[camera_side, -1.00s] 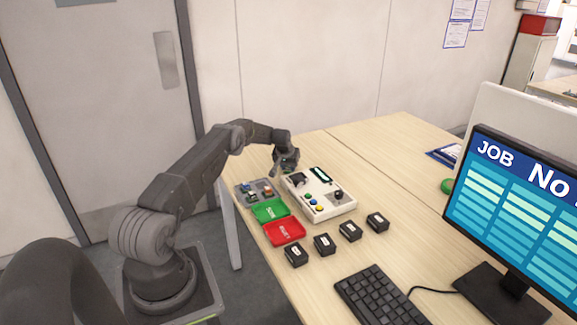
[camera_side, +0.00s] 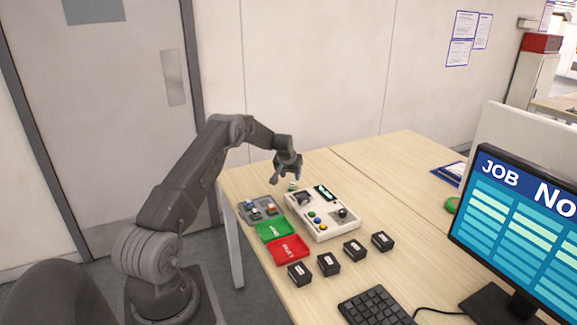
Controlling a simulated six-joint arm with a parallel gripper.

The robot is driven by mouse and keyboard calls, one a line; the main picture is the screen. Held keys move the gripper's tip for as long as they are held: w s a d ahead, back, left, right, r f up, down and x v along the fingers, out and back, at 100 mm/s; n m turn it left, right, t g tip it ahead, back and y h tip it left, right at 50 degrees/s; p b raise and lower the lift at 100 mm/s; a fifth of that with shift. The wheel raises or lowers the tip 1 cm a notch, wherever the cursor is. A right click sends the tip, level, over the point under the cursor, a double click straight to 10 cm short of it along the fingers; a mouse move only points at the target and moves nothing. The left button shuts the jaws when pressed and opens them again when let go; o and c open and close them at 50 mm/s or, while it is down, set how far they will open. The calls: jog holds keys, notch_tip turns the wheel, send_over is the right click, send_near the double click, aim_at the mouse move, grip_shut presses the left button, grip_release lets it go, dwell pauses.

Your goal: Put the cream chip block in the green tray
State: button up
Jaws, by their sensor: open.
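My gripper (camera_side: 286,177) is open and points down behind the back left corner of the white console. A small pale, greenish block (camera_side: 292,187) shows just below the jaws. It may be the cream chip block, but it is too small to be sure, and I cannot tell what it rests on. The green tray (camera_side: 275,231) lies flat left of the console and looks empty apart from white lettering. It sits between a grey tray (camera_side: 248,215) and a red tray (camera_side: 288,249). The grey tray holds several small chip blocks.
The white console (camera_side: 338,230) has coloured buttons, a dark knob and a small screen. Several black boxes (camera_side: 328,264) stand in a row in front of it. A keyboard (camera_side: 376,308) and a monitor (camera_side: 525,225) are at the right front. The table behind the console is clear.

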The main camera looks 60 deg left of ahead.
jog(key=s+d+r+m+t+h, duration=0.1)
jog(key=s+d+r+m, duration=0.1)
jog(key=d+r, duration=1.15)
jog(key=s+d+r+m, duration=0.2)
jog(key=d+r, duration=1.1)
jog(key=d, duration=0.2)
jog(key=s+d+r+m+t+h, duration=0.1)
jog(key=s+d+r+m, duration=0.2)
jog(key=s+d, duration=1.3)
jog(key=shift+d+r+h, duration=0.3)
jog(key=shift+d+r, duration=0.1)
jog(key=shift+d, duration=0.05)
jog(key=shift+o, duration=0.5)
jog(key=s+d+f+m, duration=0.2)
jog(key=s+d, duration=0.2)
jog(key=s, duration=0.4)
jog(key=shift+s+f+h, duration=0.3)
jog(key=shift+s+h, duration=0.05)
jog(key=shift+h, duration=0.05)
jog(key=shift+w, duration=0.1)
